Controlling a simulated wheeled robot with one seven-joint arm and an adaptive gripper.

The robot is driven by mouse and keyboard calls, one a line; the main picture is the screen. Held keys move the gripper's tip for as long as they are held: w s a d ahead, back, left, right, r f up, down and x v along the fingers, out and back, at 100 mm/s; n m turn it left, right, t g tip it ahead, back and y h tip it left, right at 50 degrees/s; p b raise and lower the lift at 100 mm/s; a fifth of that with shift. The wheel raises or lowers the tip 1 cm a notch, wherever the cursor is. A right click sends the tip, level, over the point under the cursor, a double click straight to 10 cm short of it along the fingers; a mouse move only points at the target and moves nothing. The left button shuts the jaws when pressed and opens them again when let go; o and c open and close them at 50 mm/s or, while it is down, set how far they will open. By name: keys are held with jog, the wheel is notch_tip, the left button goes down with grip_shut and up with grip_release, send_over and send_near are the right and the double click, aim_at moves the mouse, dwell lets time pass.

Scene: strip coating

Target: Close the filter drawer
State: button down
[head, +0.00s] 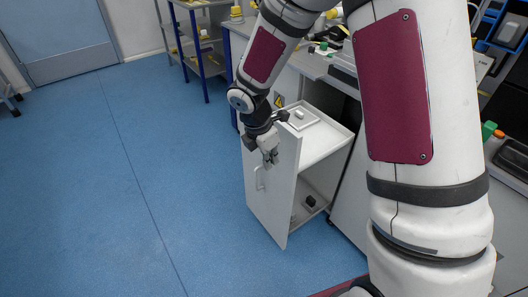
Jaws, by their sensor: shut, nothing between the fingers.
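The filter drawer (274,190) is a tall white pull-out with a flat front panel and a handle (260,178). It stands pulled out from the cabinet, with its upper tray (325,146) and a lower shelf showing. A small white item lies on the upper tray, and a small dark item (310,200) sits on the lower shelf. My gripper (270,160) is shut and empty. It is at the upper part of the front panel, above the handle. I cannot tell whether it touches the panel.
A worktop (315,62) with small items runs behind the drawer. A blue-framed shelf rack (203,65) stands at the back. The blue floor (120,190) left of the drawer is clear. My arm hides much of the right side.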

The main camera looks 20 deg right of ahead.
aim_at(283, 151)
jog(key=shift+w+d+r, duration=0.15)
jog(key=shift+w+d, duration=0.15)
jog(key=shift+d, duration=0.6)
jog(key=shift+w+d+r, duration=0.1)
jog(key=shift+w+d, duration=0.15)
jog(key=shift+d, duration=0.65)
jog(key=shift+d, duration=0.1)
jog(key=shift+w+d, duration=0.15)
jog(key=shift+d, duration=0.3)
jog(key=w+d+p, duration=0.3)
jog(key=w+d, duration=0.1)
jog(key=d, duration=0.8)
jog(key=w+d+p, duration=0.3)
jog(key=d+p, duration=0.1)
jog(key=d, duration=0.8)
jog(key=shift+w, duration=0.4)
